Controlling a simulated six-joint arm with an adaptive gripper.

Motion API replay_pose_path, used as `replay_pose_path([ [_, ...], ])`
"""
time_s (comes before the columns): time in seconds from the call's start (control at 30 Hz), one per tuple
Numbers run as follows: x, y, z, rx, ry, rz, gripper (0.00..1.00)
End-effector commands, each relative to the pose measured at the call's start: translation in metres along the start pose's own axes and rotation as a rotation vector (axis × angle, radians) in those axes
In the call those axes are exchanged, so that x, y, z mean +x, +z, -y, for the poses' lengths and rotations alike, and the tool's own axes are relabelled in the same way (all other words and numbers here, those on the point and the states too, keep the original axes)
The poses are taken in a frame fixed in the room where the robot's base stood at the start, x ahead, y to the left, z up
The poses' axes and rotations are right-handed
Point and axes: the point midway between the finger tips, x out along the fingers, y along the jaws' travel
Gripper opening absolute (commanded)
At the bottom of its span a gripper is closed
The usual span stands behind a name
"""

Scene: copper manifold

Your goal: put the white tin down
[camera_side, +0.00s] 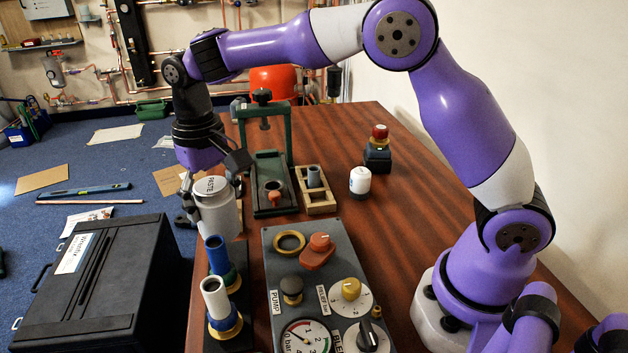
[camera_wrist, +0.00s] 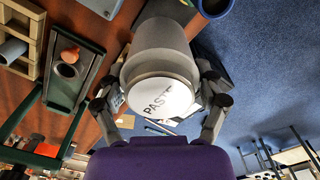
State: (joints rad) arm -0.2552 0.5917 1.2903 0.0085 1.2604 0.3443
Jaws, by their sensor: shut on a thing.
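The white tin (camera_side: 217,211), a grey-white can with a white lid marked PASTE, is in my gripper (camera_side: 210,198) at the left edge of the wooden table in the side view. In the wrist view the tin's lid (camera_wrist: 160,95) faces the camera. The fingers of my gripper (camera_wrist: 158,103) are shut on the tin, one on each side of it. The tin looks close to upright in the side view. Its underside is hidden, and I cannot tell whether it touches the table.
Near the tin are a blue-and-white valve block (camera_side: 222,290), a grey control panel (camera_side: 268,268), a green press stand (camera_side: 262,165) and a wooden block (camera_side: 318,200). A small white container (camera_side: 360,181) and a red-button box (camera_side: 377,155) stand farther right. Table right of them is clear.

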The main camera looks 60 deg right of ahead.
Motion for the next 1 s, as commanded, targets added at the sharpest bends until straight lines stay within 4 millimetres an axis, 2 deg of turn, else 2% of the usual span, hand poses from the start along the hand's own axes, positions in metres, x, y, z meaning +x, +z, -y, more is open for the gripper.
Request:
replay_pose_path([
  [0.03,0.009,0.001,-0.001,0.0,0.001,0.003,0.23],
  [0.4,0.057,0.0,-0.001,0.0,0.0,0.001,0.23],
  [0.8,0.062,0.0,-0.001,0.0,0.0,-0.001,0.23],
  [0.83,0.063,0.0,-0.001,0.0,0.0,0.0,0.84],
  [0.87,0.062,0.0,-0.001,0.0,0.0,-0.001,0.99],
  [1.0,0.062,0.0,-0.001,0.0,0.0,-0.001,1.0],
])
